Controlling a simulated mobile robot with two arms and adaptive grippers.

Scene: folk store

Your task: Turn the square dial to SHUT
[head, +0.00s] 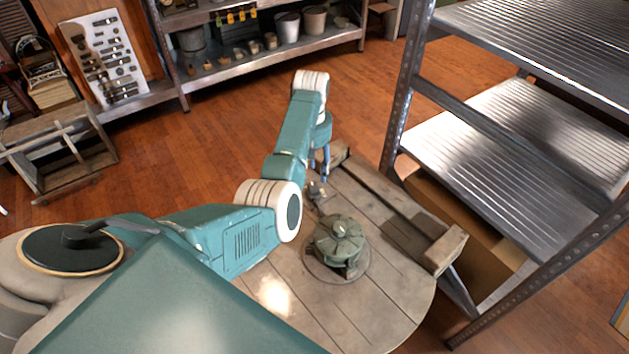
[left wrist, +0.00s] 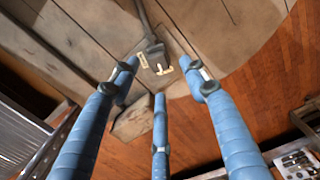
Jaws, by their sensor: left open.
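A small dark block (left wrist: 155,54) with pale plates beside it lies on the wooden table in the left wrist view, at the end of a dark bar. It seems to be the square dial; its lettering is too small to read. In the head view a small grey fitting (head: 316,190) shows there, next to a round green-grey device (head: 338,246). My left gripper (head: 320,172) points down above this fitting. In the left wrist view its three blue fingers (left wrist: 158,74) are spread, with the block between and beyond their tips. Contact is not visible. My right gripper is not in view.
The round-ended wooden table (head: 391,299) has bare planks around the device. A raised wooden rail (head: 385,200) edges its far right side. A metal shelf rack (head: 500,135) stands close on the right. Open wooden floor (head: 225,130) lies beyond the table.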

